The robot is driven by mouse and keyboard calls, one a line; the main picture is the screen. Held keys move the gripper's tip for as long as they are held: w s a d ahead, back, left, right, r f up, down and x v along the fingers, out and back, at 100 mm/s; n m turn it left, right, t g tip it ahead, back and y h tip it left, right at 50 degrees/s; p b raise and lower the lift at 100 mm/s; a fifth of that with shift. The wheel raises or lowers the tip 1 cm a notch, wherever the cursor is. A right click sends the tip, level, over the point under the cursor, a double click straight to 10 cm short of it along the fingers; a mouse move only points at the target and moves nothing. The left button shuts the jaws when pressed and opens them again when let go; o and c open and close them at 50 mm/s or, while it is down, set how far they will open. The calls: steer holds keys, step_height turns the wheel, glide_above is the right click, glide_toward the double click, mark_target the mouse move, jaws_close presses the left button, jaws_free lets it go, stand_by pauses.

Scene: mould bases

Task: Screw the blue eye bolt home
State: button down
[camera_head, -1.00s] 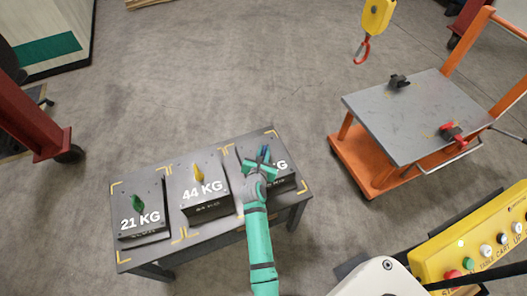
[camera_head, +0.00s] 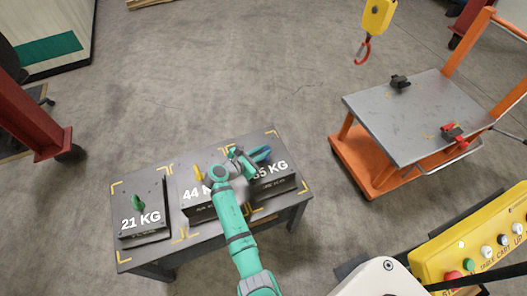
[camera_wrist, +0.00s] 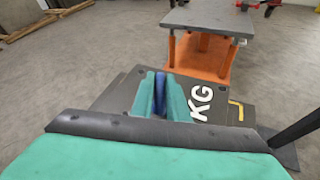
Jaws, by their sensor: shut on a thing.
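The blue eye bolt (camera_head: 262,153) is at the top of the right mould base (camera_head: 272,184), whose label reads KG with its first digit partly covered. My gripper (camera_head: 257,155) reaches it from the left and is shut on it. In the wrist view the blue eye bolt (camera_wrist: 160,92) shows as a narrow strip between the two teal fingers (camera_wrist: 161,98). The bolt's shank and its hole are hidden, so I cannot tell how deep it sits.
The 44 KG base (camera_head: 199,206) with a yellow eye bolt (camera_head: 198,172) stands partly behind my arm. The 21 KG base (camera_head: 142,238) with a green eye bolt (camera_head: 138,202) is at left. A red hook (camera_head: 362,50) hangs above clear floor, near an orange cart (camera_head: 410,125).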

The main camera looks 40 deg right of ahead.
steer(key=m+g, duration=0.1)
steer(key=g, duration=0.1)
steer(key=m+g, duration=0.4)
steer(key=shift+w+a, duration=0.1)
steer(key=shift+w, duration=0.25)
steer(key=shift+s+m+g+y, duration=0.15)
steer(key=shift+m+g+y, duration=0.35)
steer(key=shift+m+g, duration=0.55)
steer(key=shift+f+m+g+y, duration=0.15)
steer(key=shift+m+g+y, duration=0.25)
steer(key=shift+m+g, duration=0.2)
steer(key=c, duration=1.7)
jaws_free()
steer(key=v, duration=1)
steer(key=shift+w+a, duration=0.25)
steer(key=shift+c, duration=0.3)
